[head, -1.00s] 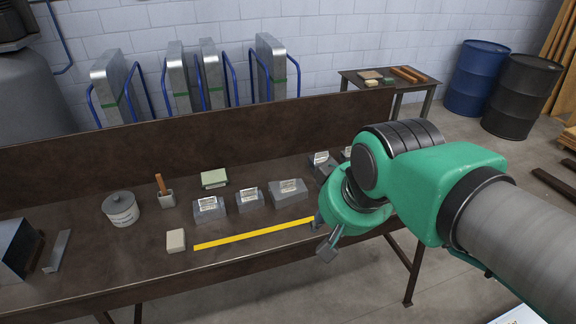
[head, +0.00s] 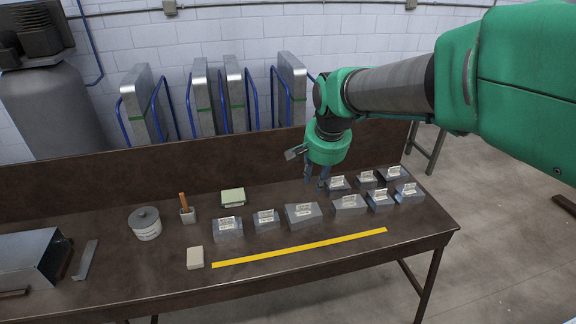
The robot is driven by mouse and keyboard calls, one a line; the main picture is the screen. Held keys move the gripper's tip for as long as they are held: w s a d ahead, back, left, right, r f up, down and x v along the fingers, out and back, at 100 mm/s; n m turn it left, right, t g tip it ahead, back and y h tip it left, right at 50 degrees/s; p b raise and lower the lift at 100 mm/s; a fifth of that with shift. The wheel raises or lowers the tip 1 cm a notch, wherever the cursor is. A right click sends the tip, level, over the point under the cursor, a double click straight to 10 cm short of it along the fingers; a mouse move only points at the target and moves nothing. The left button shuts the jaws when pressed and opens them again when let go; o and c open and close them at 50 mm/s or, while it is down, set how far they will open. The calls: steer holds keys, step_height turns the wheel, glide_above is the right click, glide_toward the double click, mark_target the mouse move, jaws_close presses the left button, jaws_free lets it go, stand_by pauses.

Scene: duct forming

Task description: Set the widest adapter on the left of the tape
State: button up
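Several grey metal adapters with white labels stand on the brown workbench behind the yellow tape (head: 300,248). The adapter that looks widest (head: 303,216) is in the middle of the front row. A narrower adapter (head: 265,222) and another adapter (head: 228,229) stand to its left, and one more adapter (head: 348,204) to its right. My gripper (head: 316,184) hangs above the back of the bench, behind and slightly right of the widest-looking adapter. Its fingers point down and look apart, with nothing seen between them.
A beige block (head: 195,257) lies just off the tape's left end. The bench in front of the tape is clear.

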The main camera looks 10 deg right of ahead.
steer(key=w+d+f+m+g+p, duration=0.1)
steer(key=w+f+m+p, duration=0.1)
steer(key=w, duration=0.4)
steer(key=w+d+f+m+p, duration=0.1)
steer(key=w+p, duration=0.1)
steer(key=w, duration=0.3)
steer(key=m+g+p, duration=0.3)
steer(key=m+p, duration=0.5)
steer(key=p, duration=0.4)
glide_above(304, 212)
steer(key=w, duration=0.1)
steer(key=f, duration=2.7)
steer(key=shift+w+d+f, duration=0.1)
steer(key=shift+w+f, duration=0.1)
steer(key=shift+f, duration=0.3)
steer(key=shift+f, duration=0.15)
steer(key=shift+f+b, duration=1.75)
steer(key=shift+f, duration=2.55)
steer(key=shift+w, duration=0.1)
